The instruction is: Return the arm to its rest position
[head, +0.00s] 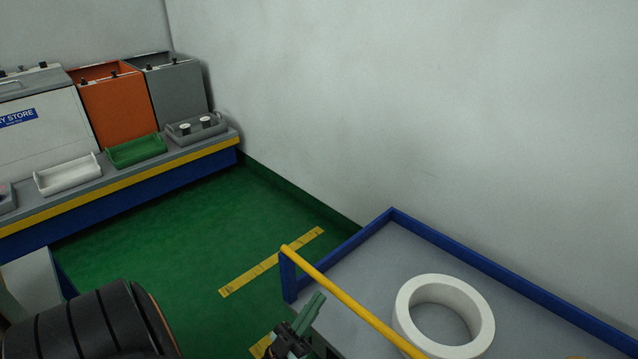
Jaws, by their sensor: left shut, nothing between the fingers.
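My left gripper (309,312) shows at the bottom centre of the head view, with green fingers and a dark body cut off by the lower edge. Its fingers are together and hold nothing. It is beside the yellow rail (345,300) of a grey surface with blue edging, to the left of a white ring-shaped roll (408,309). I cannot tell whether the gripper touches the rail. My right gripper is not in view.
The grey surface (375,254) with a raised blue rim stands at lower right against the wall. A bench with a white tray (68,188), a green tray (136,162), a grey tray and bins is at the back left. Green floor (190,230) between them is clear.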

